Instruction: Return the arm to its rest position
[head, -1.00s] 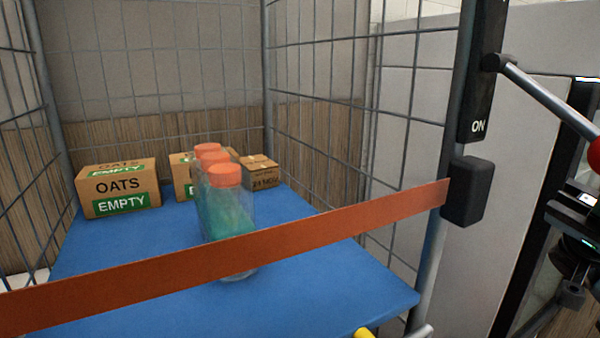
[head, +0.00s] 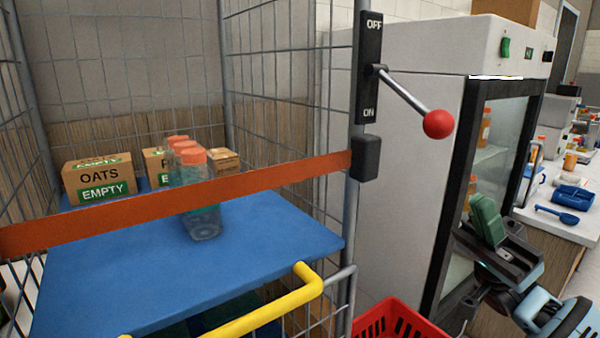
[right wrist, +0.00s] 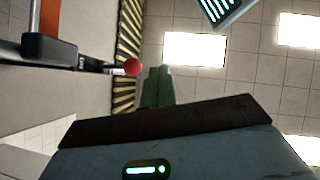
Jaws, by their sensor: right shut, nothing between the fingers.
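My right gripper (head: 487,220) shows at the lower right of the head view, in front of the glass-door cabinet. Its green fingers are together, with nothing between them. In the right wrist view its green fingers (right wrist: 158,86) point up, with ceiling lights behind. It is apart from the lever with the red ball (head: 438,124), which is up and left of it in the head view. My left gripper is not in view.
An orange strap (head: 130,212) crosses the cage cart, fixed to a black block (head: 366,158). Clear bottles (head: 203,222) and oats boxes (head: 98,180) stand on the blue shelf (head: 120,265). A yellow handle (head: 270,311), red basket (head: 385,322) and cabinet (head: 400,180) are close by.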

